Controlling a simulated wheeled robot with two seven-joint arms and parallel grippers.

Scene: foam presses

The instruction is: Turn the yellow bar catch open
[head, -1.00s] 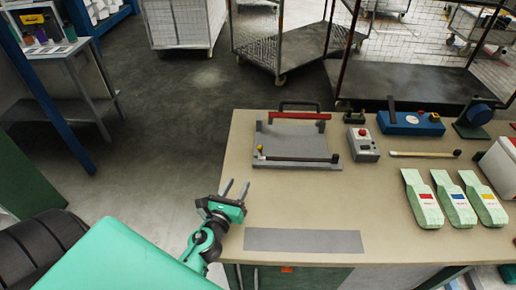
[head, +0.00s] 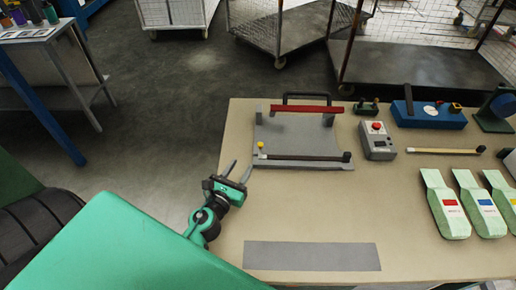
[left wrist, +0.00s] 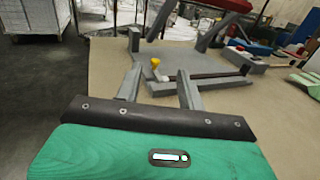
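The press (head: 290,135) is a grey frame and plate on the bench, with a red bar (head: 300,109) across its far side and a dark bar (head: 305,157) along its near side. A small yellow knob (head: 261,146) stands at the left end of the dark bar; it also shows in the left wrist view (left wrist: 154,63). My left gripper (head: 239,170) is open and empty, just left of and nearer than the knob. In the left wrist view its fingers (left wrist: 158,88) stand apart, with the knob beyond them, not touched. My right gripper is not in view.
A grey control box (head: 377,141) with a red button stands right of the press. A wooden stick (head: 445,150), a blue device (head: 428,115) and several pale green pieces (head: 443,205) lie further right. A flat grey strip (head: 311,256) lies near the front. The bench middle is clear.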

